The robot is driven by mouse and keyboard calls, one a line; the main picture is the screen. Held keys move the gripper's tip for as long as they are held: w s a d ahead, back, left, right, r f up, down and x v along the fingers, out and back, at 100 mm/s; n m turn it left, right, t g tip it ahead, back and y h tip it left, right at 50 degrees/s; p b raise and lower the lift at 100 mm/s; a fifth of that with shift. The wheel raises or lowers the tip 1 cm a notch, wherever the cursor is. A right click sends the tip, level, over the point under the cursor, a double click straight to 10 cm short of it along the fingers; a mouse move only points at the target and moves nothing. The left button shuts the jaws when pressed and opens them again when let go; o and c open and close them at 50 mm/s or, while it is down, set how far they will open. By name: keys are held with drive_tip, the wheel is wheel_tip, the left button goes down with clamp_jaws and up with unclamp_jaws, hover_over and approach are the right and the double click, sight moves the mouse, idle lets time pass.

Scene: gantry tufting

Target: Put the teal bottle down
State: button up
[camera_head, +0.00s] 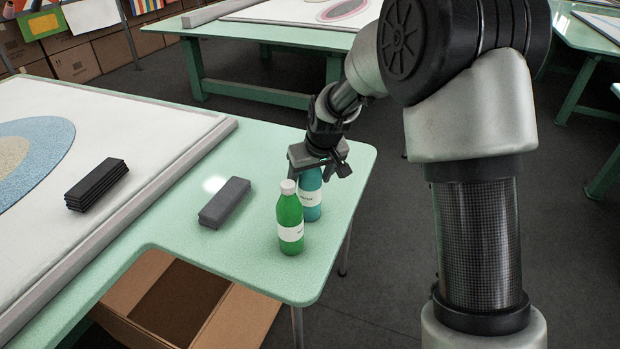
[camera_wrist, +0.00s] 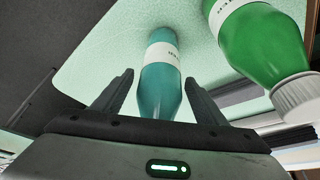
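The teal bottle (camera_head: 311,196) stands upright on the mint-green table (camera_head: 345,180), just behind the green bottle, which hides part of it. My gripper (camera_head: 320,165) is above the table, pointing down over the top of the teal bottle. In the wrist view the teal bottle (camera_wrist: 160,80) lies between the two fingers of my gripper (camera_wrist: 159,78). The fingers are spread, with a gap visible on each side of the bottle. Its base appears to rest on the table top. Its cap is hidden by the gripper body.
A green bottle (camera_head: 290,222) with a white cap stands very close in front of the teal one. A grey block (camera_head: 224,203) lies to the left, and dark stacked strips (camera_head: 97,184) lie on the white framed panel (camera_head: 130,130). An open cardboard box (camera_head: 240,318) is below the table.

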drive_tip(key=shift+s+d+r, duration=0.1)
drive_tip(key=shift+r, duration=0.45)
drive_tip(key=p+v, duration=0.1)
drive_tip(key=v, duration=1)
drive_tip(key=s+d+r+m+h, duration=0.1)
drive_tip(key=s+d+r+m, duration=0.1)
drive_tip(key=s+d+r, duration=0.8)
drive_tip(key=s+d+m+t+h, duration=0.1)
drive_tip(key=s+d+m, duration=0.2)
drive_tip(key=s, duration=1.4)
drive_tip(key=shift+s+d+f, duration=0.25)
drive_tip(key=shift+d+f, duration=0.1)
drive_tip(key=shift+d, duration=0.55)
